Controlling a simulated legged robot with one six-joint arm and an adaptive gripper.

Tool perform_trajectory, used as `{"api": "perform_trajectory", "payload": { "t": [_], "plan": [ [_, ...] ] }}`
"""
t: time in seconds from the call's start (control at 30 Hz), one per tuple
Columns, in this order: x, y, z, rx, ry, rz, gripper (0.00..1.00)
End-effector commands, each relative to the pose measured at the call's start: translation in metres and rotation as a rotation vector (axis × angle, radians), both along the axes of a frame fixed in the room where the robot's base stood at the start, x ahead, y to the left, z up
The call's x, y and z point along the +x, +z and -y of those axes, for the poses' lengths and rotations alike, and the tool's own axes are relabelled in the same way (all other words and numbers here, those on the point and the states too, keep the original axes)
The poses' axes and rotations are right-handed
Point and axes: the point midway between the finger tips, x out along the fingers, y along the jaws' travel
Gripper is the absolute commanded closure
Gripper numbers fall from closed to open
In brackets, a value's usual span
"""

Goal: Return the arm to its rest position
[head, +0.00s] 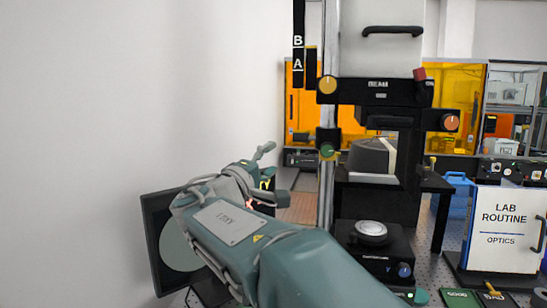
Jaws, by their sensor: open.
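My arm, teal with a pale label plate, reaches in from the bottom of the head view toward the left centre. The gripper is open; I see nothing held, though the space between the fingers is largely hidden. The interferometer (370,92) stands upright just right of the gripper, with a round silver piece (371,229) on its black stage (375,257). I cannot tell whether the gripper touches anything.
A dark-framed monitor (157,245) with a pale disc stands behind my arm on the left, near the white wall. A "LAB ROUTINE" board (505,229) stands at right, with a green "GOOD" tray (459,298) below it. A blue crate (457,183) is behind. Open air lies above my arm.

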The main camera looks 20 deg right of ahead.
Motion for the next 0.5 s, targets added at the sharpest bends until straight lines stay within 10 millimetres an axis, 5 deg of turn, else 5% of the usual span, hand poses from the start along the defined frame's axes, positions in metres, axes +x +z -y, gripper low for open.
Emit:
{"api": "perform_trajectory", "payload": {
  "t": [0.37,0.5],
  "plan": [
    [-0.002,-0.002,0.003,0.014,-0.002,-0.007,0.34],
    [-0.025,-0.025,0.019,0.139,-0.018,-0.062,0.34]
  ]
}}
